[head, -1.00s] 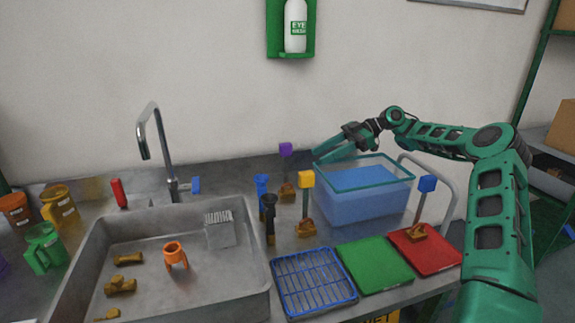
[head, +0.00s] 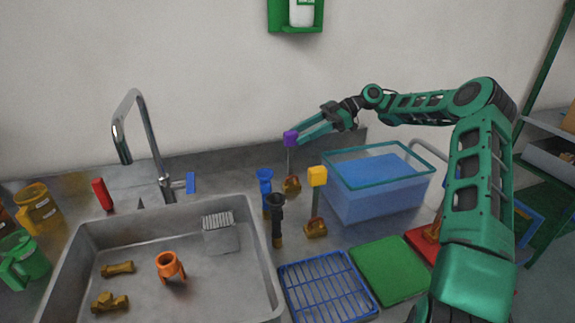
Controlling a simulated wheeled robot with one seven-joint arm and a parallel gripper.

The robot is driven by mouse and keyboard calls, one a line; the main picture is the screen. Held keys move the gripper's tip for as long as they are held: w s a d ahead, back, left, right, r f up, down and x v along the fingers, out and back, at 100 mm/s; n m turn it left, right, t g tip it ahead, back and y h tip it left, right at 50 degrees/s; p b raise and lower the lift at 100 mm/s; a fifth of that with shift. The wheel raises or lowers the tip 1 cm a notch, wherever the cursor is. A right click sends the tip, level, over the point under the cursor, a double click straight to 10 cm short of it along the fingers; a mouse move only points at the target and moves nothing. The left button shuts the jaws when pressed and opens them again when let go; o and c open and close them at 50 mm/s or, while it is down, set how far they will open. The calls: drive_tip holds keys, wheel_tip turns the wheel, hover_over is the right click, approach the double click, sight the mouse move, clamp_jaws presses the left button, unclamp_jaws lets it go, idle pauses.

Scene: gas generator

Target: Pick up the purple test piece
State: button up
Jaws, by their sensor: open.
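The purple test piece (head: 290,139) has a purple block on a thin grey rod above a brown base (head: 291,185). It stands upright on the counter near the back wall, left of the blue water tank. My gripper (head: 301,135) is open, reaching in from the right, with its green fingertips at the purple block. From this view I cannot tell whether the block is between the fingers or only beside them.
A yellow-topped piece (head: 317,176) stands in front, near the blue-water tank (head: 385,182). Blue (head: 265,186) and black (head: 276,215) tools stand to the left, beside the sink (head: 165,260). A blue rack (head: 327,287) and green mat (head: 390,270) lie in front.

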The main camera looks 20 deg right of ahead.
sight(289, 142)
drive_tip(key=shift+x, duration=2.65)
drive_tip(key=shift+s+f, duration=0.15)
clamp_jaws()
